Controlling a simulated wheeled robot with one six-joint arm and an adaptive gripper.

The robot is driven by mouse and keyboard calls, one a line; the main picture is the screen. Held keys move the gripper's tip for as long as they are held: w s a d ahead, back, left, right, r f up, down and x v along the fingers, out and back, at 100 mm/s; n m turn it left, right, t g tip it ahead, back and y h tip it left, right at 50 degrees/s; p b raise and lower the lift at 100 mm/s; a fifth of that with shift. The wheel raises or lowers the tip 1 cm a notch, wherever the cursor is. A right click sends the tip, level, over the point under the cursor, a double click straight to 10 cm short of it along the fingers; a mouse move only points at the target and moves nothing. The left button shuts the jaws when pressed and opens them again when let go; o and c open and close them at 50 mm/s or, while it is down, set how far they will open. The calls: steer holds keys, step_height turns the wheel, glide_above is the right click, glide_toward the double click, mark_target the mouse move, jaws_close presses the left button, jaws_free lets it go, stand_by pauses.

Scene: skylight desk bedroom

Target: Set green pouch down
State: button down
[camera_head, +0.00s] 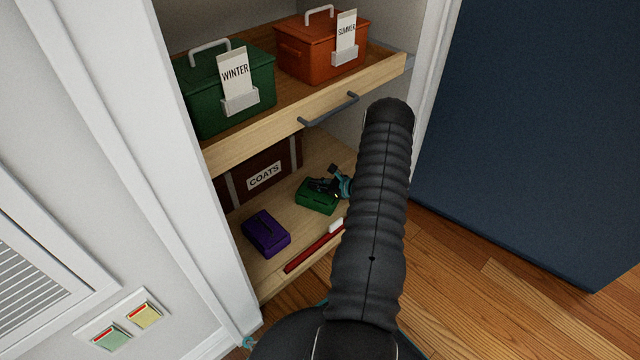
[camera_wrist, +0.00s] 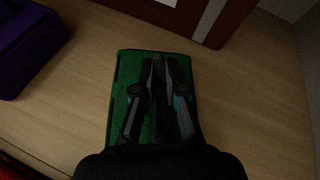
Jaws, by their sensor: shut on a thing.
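The green pouch (camera_head: 318,197) is on or just above the lower wooden shelf in the head view, in front of the dark box labelled COATS; I cannot tell for sure whether it touches the shelf. My gripper (camera_head: 325,184) is over the pouch and shut on it. In the wrist view the green pouch (camera_wrist: 122,72) lies beneath the closely set fingers of my gripper (camera_wrist: 160,65). The fingers hide its middle, and the wrist hides its near end.
A purple pouch (camera_head: 266,233) lies left of the green one. A red bar with a white end (camera_head: 308,251) lies along the shelf's front edge. The COATS box (camera_head: 262,178) stands behind. The pulled-out drawer (camera_head: 345,103) above holds a green WINTER box (camera_head: 195,98) and an orange SUMMER box (camera_head: 305,62).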

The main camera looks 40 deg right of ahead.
steer(key=c, duration=1.2)
jaws_free()
steer(key=shift+c, duration=0.2)
steer(key=p+v, duration=0.1)
steer(key=v, duration=1.1)
